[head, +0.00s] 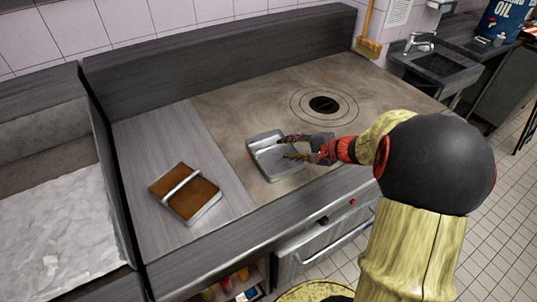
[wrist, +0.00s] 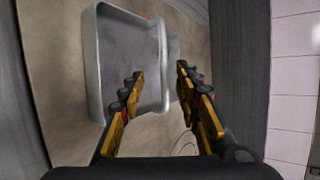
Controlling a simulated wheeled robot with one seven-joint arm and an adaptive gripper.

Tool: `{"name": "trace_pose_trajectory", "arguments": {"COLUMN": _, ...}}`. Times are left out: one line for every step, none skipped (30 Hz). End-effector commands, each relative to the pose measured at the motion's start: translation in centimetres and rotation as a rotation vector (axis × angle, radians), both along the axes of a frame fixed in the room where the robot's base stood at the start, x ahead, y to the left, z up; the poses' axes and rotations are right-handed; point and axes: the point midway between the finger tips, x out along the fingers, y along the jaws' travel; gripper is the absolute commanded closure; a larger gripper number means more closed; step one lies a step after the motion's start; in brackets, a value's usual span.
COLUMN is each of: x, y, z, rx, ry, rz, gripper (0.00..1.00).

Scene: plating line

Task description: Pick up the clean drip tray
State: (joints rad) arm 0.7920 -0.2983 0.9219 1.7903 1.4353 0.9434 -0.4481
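The clean drip tray (head: 275,167) is an empty grey metal pan on the brownish cooktop, left of the round burner. In the wrist view the clean drip tray (wrist: 118,55) fills the upper left, with a light bar-like handle (wrist: 162,62) across it. My gripper (head: 288,148) is over the tray. In the wrist view my gripper (wrist: 160,72) is open, with one finger on each side of the bar. I see no clear contact, and how far the fingertips are above the tray is hard to tell.
A similar tray (head: 184,194) filled with brown matter, with a pale bar across it, lies on the grey counter to the left. A burner ring (head: 324,104) is behind my gripper. A raised back wall (head: 220,50) bounds the cooktop. A sink (head: 437,66) stands at the right.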

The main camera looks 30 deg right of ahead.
Motion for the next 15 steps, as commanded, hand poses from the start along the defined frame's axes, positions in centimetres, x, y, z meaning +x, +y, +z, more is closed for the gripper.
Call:
{"name": "trace_pose_trajectory", "arguments": {"x": 0.5, "y": 0.4, "z": -0.5, "rx": 0.000, "ry": 0.002, "rz": 0.004, "gripper": 0.67}}
{"name": "trace_pose_trajectory", "arguments": {"x": 0.7, "y": 0.5, "z": -0.7, "rx": 0.001, "ry": 0.002, "rz": 0.004, "gripper": 0.67}}
{"name": "trace_pose_trajectory", "arguments": {"x": 1.0, "y": 0.7, "z": -0.8, "rx": 0.001, "ry": 0.002, "rz": 0.004, "gripper": 0.67}}
{"name": "trace_pose_trajectory", "arguments": {"x": 1.2, "y": 0.8, "z": -0.9, "rx": 0.001, "ry": 0.003, "rz": 0.004, "gripper": 0.67}}
{"name": "trace_pose_trajectory", "arguments": {"x": 1.5, "y": 0.9, "z": -1.0, "rx": 0.001, "ry": 0.003, "rz": 0.004, "gripper": 0.67}}
{"name": "trace_pose_trajectory", "arguments": {"x": 1.9, "y": 1.2, "z": -1.1, "rx": 0.001, "ry": 0.002, "rz": 0.004, "gripper": 0.67}}
{"name": "trace_pose_trajectory", "arguments": {"x": 2.2, "y": 1.4, "z": -1.2, "rx": 0.000, "ry": 0.002, "rz": 0.006, "gripper": 0.67}}
{"name": "trace_pose_trajectory", "arguments": {"x": 2.6, "y": 1.6, "z": -1.4, "rx": 0.000, "ry": 0.002, "rz": 0.006, "gripper": 0.67}}
{"name": "trace_pose_trajectory", "arguments": {"x": 3.1, "y": 2.0, "z": -1.6, "rx": 0.000, "ry": 0.003, "rz": 0.007, "gripper": 0.67}}
{"name": "trace_pose_trajectory", "arguments": {"x": 3.5, "y": 2.2, "z": -1.7, "rx": 0.000, "ry": 0.002, "rz": 0.007, "gripper": 0.67}}
{"name": "trace_pose_trajectory", "arguments": {"x": 3.9, "y": 2.4, "z": -1.8, "rx": 0.000, "ry": 0.002, "rz": 0.006, "gripper": 0.67}}
{"name": "trace_pose_trajectory", "arguments": {"x": 4.3, "y": 2.5, "z": -2.1, "rx": 0.001, "ry": 0.003, "rz": 0.006, "gripper": 0.67}}
{"name": "trace_pose_trajectory", "arguments": {"x": 4.5, "y": 2.6, "z": -2.3, "rx": 0.001, "ry": 0.003, "rz": 0.006, "gripper": 0.67}}
{"name": "trace_pose_trajectory", "arguments": {"x": 4.7, "y": 2.7, "z": -2.4, "rx": 0.001, "ry": 0.003, "rz": 0.006, "gripper": 0.67}}
{"name": "trace_pose_trajectory", "arguments": {"x": 5.0, "y": 2.8, "z": -2.6, "rx": 0.000, "ry": 0.003, "rz": 0.005, "gripper": 0.67}}
